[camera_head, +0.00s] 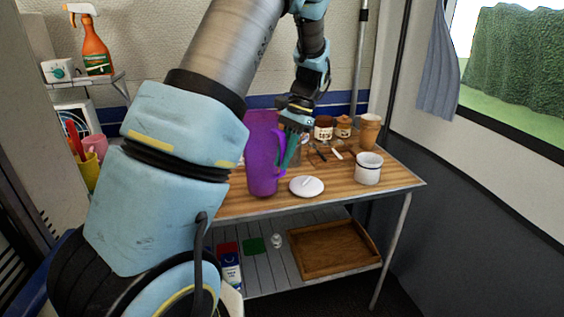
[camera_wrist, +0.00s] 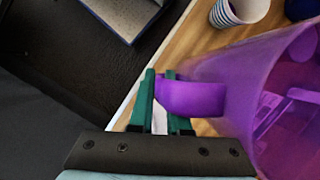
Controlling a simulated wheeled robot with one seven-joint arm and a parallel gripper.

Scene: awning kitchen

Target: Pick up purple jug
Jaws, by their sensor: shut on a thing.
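The purple jug (camera_head: 263,160) is a tall translucent pitcher at the left part of the wooden table in the head view. I cannot tell whether its base touches the table. My gripper (camera_head: 294,150) is at its right side, by the handle. In the wrist view the jug (camera_wrist: 285,110) fills the right side, with its mouth toward the upper right. My gripper (camera_wrist: 160,100) has its green fingers on either side of the purple handle (camera_wrist: 195,97) and is shut on it. My arm hides part of the table left of the jug.
A white lid (camera_head: 306,186) lies right of the jug, and a white mug (camera_head: 369,168) stands near the table's right edge. Brown jars (camera_head: 324,128) and a tan cup (camera_head: 369,131) stand at the back. A wooden tray (camera_head: 334,250) lies on the lower shelf.

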